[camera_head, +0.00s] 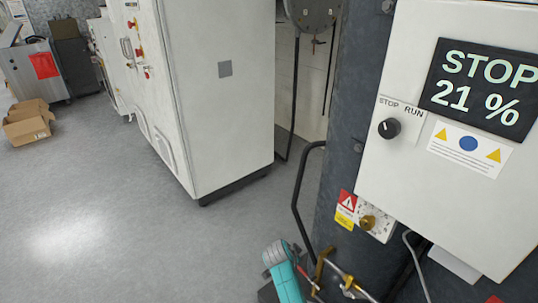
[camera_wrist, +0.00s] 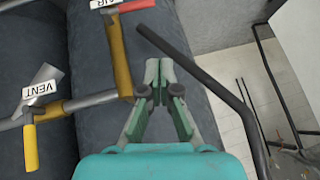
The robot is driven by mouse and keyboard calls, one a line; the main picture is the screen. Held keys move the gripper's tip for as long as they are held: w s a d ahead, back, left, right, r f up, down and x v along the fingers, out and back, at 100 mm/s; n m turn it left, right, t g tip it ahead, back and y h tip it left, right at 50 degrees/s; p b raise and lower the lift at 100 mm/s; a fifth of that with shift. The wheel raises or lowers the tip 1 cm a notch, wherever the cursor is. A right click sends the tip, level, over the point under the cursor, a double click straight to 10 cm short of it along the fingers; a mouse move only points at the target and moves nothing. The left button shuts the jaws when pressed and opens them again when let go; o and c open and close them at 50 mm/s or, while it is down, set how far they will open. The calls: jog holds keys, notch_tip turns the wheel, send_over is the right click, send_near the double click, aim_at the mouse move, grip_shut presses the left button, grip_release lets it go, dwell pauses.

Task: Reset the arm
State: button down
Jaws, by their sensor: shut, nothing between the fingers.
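My gripper (camera_wrist: 160,72) is shut and empty in the wrist view, its green fingertips together. It is in front of a dark grey surface, between the valve pipes on the left and a bent black bar (camera_wrist: 205,80) on the right. No contact with the bar or pipes can be made out. In the head view a teal part of my arm (camera_head: 284,280) shows at the bottom, low beside the machine; the fingers cannot be made out there.
The red AIR lever (camera_wrist: 137,5) and yellow VENT lever (camera_wrist: 30,148) are close on the left. A control box with a "STOP 21 %" display (camera_head: 485,85) and a STOP/RUN knob (camera_head: 389,128) is at right. A white cabinet (camera_head: 220,110) stands behind; the left floor is open.

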jog(key=s+d+f+n+t+y, duration=0.1)
jog(key=s+f+n, duration=0.1)
jog(key=s+f, duration=0.35)
jog(key=s+d+f+n+t+y, duration=0.1)
jog(key=s+d+f+n, duration=0.15)
jog(key=s, duration=0.65)
jog(key=s+n+t+y, duration=0.2)
jog(key=s, duration=1.5)
jog(key=s+d+r+n+t, duration=0.1)
jog(key=s+r+n, duration=0.1)
jog(key=s+r, duration=0.55)
jog(key=s+r+n+t, duration=0.15)
jog(key=s+r, duration=0.25)
jog(key=s, duration=0.6)
jog(key=s+r+t, duration=0.1)
jog(key=s+r, duration=0.3)
jog(key=r, duration=0.4)
jog(key=s+d+r+n+t, duration=0.1)
jog(key=s+r, duration=0.3)
jog(key=r, duration=0.5)
jog(key=shift+s+n, duration=0.15)
jog(key=shift+n, duration=0.15)
jog(key=shift+r+t, duration=0.1)
jog(key=shift+t, duration=0.15)
